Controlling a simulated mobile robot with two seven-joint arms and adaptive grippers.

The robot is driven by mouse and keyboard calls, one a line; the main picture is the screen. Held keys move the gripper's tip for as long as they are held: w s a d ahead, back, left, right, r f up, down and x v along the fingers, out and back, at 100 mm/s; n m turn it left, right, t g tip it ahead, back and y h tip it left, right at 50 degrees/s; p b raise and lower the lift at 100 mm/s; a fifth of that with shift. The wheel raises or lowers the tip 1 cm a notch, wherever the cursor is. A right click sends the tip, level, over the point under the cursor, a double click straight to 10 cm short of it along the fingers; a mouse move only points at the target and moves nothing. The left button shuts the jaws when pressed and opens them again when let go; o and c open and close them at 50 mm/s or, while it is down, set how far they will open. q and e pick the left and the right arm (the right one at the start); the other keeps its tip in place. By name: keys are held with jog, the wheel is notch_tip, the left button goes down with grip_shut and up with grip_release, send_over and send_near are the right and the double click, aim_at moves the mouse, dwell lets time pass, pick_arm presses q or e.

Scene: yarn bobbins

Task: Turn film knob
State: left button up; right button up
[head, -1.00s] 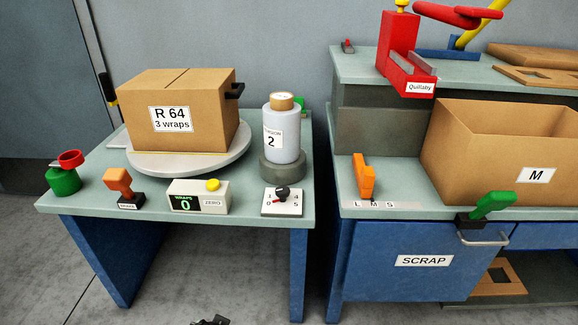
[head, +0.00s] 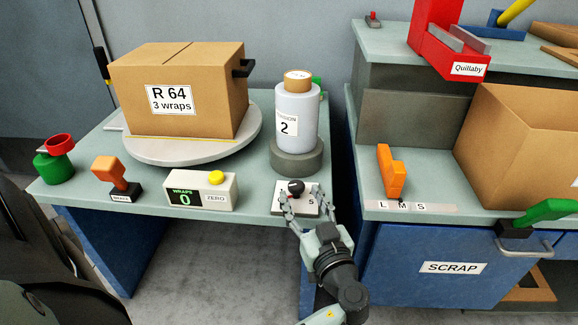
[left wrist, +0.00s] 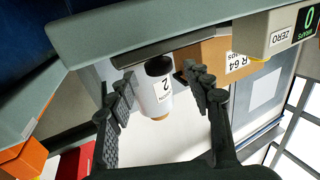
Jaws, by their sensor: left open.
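The film knob (head: 296,187) is black and sits on a small white dial plate (head: 313,211) with numbers, near the table's front edge. My left gripper (head: 303,200) is open, with its fingers at either side of the dial at the knob's front. In the upside-down left wrist view, a dark knob (left wrist: 157,66) shows ahead, between and beyond the spread fingers (left wrist: 160,105); no contact is visible. The knob's pointer and some dial marks are hidden. The film roll (head: 298,105), labelled 2, stands behind on a grey base. My right gripper is not in view.
A box marked R 64, 3 wraps (head: 205,100) stands on a round turntable (head: 190,150). Left of the dial are a counter reading 0 (head: 202,190), an orange-handled stamp (head: 110,170) and a green-red item (head: 55,165). A blue SCRAP cabinet (head: 400,240) stands to the right.

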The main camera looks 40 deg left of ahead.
pick_arm(q)
jog(key=shift+w+a+r, duration=0.15)
jog(key=shift+w+a, duration=0.2)
jog(key=shift+a, duration=0.1)
jog(key=p+x, duration=0.1)
jog(key=x, duration=0.5)
jog(key=shift+d, duration=0.1)
jog(key=shift+w+a, duration=0.4)
jog(key=shift+a, duration=0.15)
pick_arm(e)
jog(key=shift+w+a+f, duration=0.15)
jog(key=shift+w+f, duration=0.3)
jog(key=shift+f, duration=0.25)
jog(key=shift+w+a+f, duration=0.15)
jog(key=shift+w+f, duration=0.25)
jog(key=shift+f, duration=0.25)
pick_arm(q)
grip_shut()
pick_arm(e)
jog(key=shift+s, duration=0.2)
